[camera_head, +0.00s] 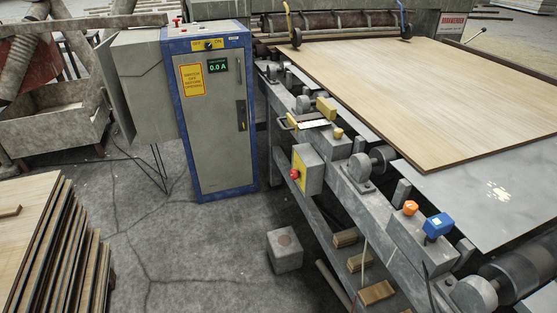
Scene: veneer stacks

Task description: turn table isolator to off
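A grey box with a yellow face (308,168) is fixed to the side of the machine table's frame. A red knob (294,174) sticks out of its left side; I cannot read its position. A grey cabinet with blue edges (215,140) stands left of the table. Its top carries a yellow OFF/ON plate with a dark switch (208,45), whose setting is too small to tell. The cabinet display (218,66) reads 0.0 A. Which of the two switches is the table isolator is not labelled legibly. Neither of my grippers is in view.
A large veneer sheet (420,90) lies on the machine table. An orange button (410,207) and a blue box (438,225) sit on its near edge. A concrete block (285,250) stands on the floor. Stacked boards (35,240) stand at left; floor between is mostly clear.

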